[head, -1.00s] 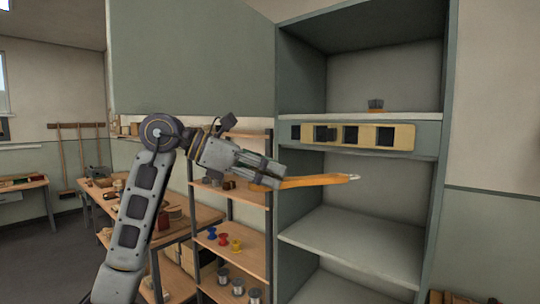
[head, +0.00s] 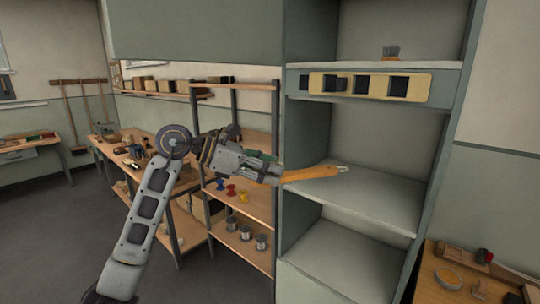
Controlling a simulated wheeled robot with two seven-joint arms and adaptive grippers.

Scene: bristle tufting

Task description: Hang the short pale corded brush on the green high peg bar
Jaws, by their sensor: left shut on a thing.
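My left gripper (head: 268,168) is shut on a long orange handle (head: 310,174), which points right and lies nearly level. A small pale loop, perhaps cord, shows at the handle's far tip. The handle appears in front of the cabinet's middle shelf; I cannot tell its distance from it. No bristles show on the held piece; that end is hidden at the gripper. A short brush (head: 390,54) with grey bristles up and an orange base stands on the cabinet's upper shelf. I cannot make out a green peg bar. My right gripper is not in view.
The grey-green cabinet (head: 459,120) has a pale slotted panel (head: 422,88) under its upper shelf. Its middle shelf (head: 380,205) looks bare. A wooden rack (head: 262,258) with spools stands left of it, and a bench (head: 440,292) with small items at lower right.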

